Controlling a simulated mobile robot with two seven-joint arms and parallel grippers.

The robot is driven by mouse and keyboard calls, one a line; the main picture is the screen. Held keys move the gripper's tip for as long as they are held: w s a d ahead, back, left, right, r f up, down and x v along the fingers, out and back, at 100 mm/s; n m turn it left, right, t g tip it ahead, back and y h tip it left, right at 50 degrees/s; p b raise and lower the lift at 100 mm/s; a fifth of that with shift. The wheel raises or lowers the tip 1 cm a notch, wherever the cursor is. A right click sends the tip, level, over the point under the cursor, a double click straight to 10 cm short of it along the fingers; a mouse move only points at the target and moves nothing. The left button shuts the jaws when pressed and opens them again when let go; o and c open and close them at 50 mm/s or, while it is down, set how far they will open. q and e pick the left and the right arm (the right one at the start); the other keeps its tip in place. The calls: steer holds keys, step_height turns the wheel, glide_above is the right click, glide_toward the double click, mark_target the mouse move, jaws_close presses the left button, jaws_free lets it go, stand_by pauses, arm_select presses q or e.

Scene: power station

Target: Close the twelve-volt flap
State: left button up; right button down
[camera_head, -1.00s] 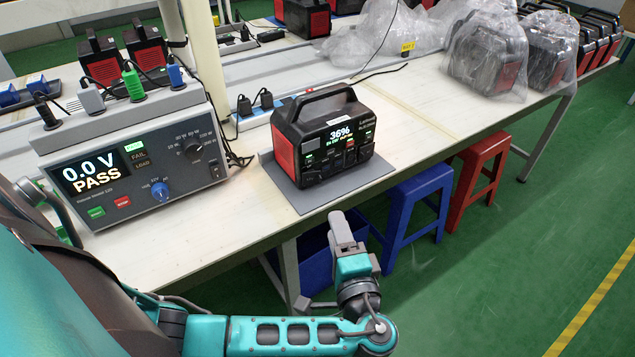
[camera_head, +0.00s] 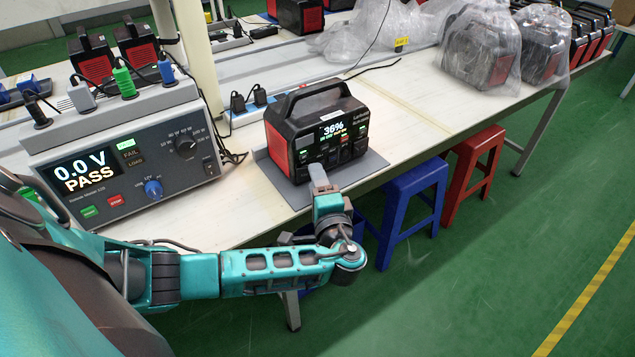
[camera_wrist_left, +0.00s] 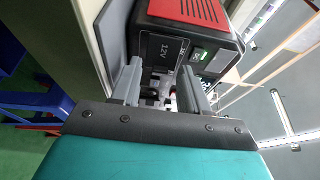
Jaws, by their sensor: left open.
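The black and red power station (camera_head: 318,112) stands upright on a grey mat on the bench, its screen reading 36%. My left gripper (camera_head: 318,174) is just in front of its lower front face. In the left wrist view, a black panel marked 12V (camera_wrist_left: 166,50) lies just beyond the fingertips of my open left gripper (camera_wrist_left: 161,70). Dark sockets show between the fingers, and nothing is held. How far the twelve-volt flap stands open is hard to tell, and whether a finger touches it is unclear. My right gripper is in neither view.
A grey tester (camera_head: 130,160) reading 0.0 V PASS stands left of the power station. The grey mat (camera_head: 360,172) lies under the station. Blue (camera_head: 412,190) and red (camera_head: 476,150) stools stand by the bench front. Bagged stations (camera_head: 482,50) stand at the back right.

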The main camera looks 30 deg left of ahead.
arm_select(q)
steer(key=shift+c, duration=0.4)
jaws_close()
steer(key=shift+f, duration=0.1)
steer(key=shift+w+f+n+g+y+b, duration=0.1)
steer(key=shift+w+n+g+y+b, duration=0.3)
steer(key=shift+n+g+y+b, duration=0.4)
steer(key=shift+w+n+g+y+b, duration=0.25)
steer(key=shift+n+g+y, duration=0.2)
steer(key=shift+g, duration=0.35)
steer(key=shift+w+a+n+g+y+b, duration=0.2)
steer(key=shift+n+g+y+b, duration=0.15)
steer(key=shift+n+g+b, duration=0.4)
steer(key=shift+r+g, duration=0.2)
steer(key=shift+g, duration=0.15)
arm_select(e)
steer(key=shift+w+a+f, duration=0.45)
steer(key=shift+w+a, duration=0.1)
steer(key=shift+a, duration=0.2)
